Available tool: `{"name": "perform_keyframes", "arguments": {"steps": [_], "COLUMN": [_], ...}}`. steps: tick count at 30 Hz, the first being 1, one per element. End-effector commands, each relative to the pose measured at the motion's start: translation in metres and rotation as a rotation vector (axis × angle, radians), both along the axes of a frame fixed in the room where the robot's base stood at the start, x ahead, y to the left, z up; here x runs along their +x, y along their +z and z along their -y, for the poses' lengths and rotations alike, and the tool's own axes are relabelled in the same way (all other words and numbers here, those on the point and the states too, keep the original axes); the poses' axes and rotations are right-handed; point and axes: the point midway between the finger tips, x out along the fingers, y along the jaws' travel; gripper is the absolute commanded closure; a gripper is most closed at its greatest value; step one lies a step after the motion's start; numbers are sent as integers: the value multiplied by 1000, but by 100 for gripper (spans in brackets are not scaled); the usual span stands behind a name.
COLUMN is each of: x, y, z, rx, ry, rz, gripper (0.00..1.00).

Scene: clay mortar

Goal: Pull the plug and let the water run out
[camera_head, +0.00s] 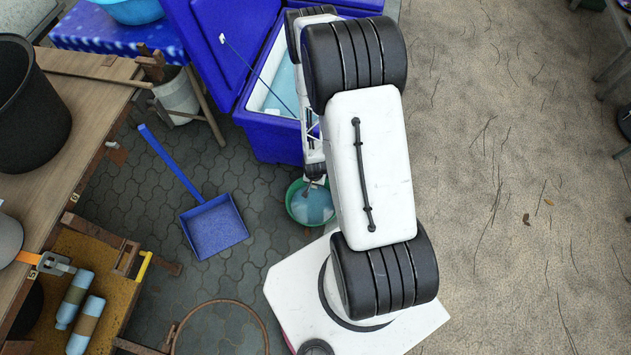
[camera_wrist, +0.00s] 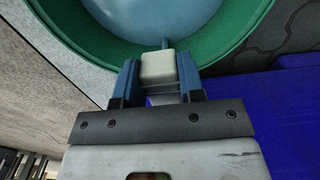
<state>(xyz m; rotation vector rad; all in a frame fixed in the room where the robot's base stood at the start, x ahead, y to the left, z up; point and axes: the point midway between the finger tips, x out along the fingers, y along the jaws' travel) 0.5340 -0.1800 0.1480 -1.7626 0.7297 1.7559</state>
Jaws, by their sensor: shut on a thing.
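The blue cooler (camera_head: 275,138) stands with its lid (camera_head: 215,45) open. Its white-rimmed inside shows pale blue water (camera_head: 283,90). My gripper (camera_head: 316,178) points down beside the cooler's front wall, above the rim of a green basin (camera_head: 292,208). In the wrist view my fingers (camera_wrist: 157,80) are shut on a small pale block, which looks like the plug (camera_wrist: 159,64). Whether the plug still sits in the drain cannot be told.
A blue dustpan (camera_head: 214,226) with a long handle lies on the paving left of the basin. A wooden bench (camera_head: 95,95) with a black bucket (camera_head: 30,95) stands at the left. A round hoop (camera_head: 262,320) lies at the bottom. Open sandy ground is at the right.

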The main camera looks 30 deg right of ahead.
Motion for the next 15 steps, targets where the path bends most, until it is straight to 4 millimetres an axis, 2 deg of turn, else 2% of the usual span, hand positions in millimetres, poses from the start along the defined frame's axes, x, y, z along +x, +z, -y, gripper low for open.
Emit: {"name": "perform_keyframes", "arguments": {"steps": [3, 4, 9, 15], "x": [-3, -3, -3, -2], "y": [-1, -1, 0, 0], "z": [-3, -3, -2, -2], "rx": [1, 2, 2, 1], "ry": [3, 3, 2, 2], "rz": [-6, -6, -5, -4], "gripper": [100, 63, 38, 38]}}
